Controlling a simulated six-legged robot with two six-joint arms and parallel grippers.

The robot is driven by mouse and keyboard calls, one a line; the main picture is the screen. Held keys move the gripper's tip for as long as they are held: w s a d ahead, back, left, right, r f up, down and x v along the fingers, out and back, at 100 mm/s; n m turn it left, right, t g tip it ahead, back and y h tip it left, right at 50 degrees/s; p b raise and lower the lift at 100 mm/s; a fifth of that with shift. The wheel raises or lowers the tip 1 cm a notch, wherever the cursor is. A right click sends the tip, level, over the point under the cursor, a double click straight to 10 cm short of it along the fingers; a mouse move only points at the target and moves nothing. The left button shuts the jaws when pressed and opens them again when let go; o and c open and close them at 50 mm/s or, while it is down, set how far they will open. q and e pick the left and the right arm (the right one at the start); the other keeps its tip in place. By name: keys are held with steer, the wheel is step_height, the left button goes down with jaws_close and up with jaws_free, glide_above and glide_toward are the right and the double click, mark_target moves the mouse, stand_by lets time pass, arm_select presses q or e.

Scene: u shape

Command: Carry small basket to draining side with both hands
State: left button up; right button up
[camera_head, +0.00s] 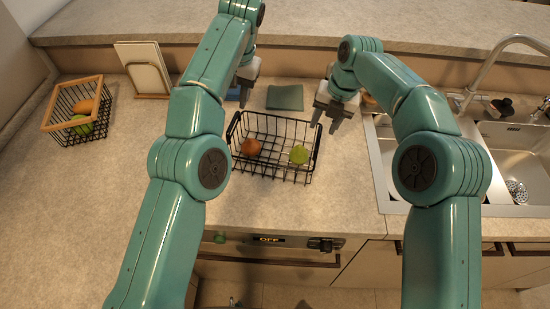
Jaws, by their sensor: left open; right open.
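A small black wire basket (270,170) stands on the counter between my two arms. It holds a reddish-orange fruit (251,147) and a green fruit (299,154). My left gripper (243,94) is open and empty, above and behind the basket's far left corner. My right gripper (327,121) is open and points down near the basket's far right corner. I cannot tell whether it touches the rim. A steel sink unit (378,185) is set into the counter at the right; my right arm hides part of it.
Another wire basket (45,123) with a wooden rim and produce stands at the far left. A board in a rack (143,70) stands at the back. A folded grey-green cloth (285,97) lies behind the black basket. A faucet (485,68) rises behind the sink. The left front counter is clear.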

step_height(320, 180, up, 8)
steer(key=d, duration=0.1)
steer(key=shift+d+f, duration=0.15)
steer(key=shift+d, duration=0.15)
steer(key=shift+s, duration=0.1)
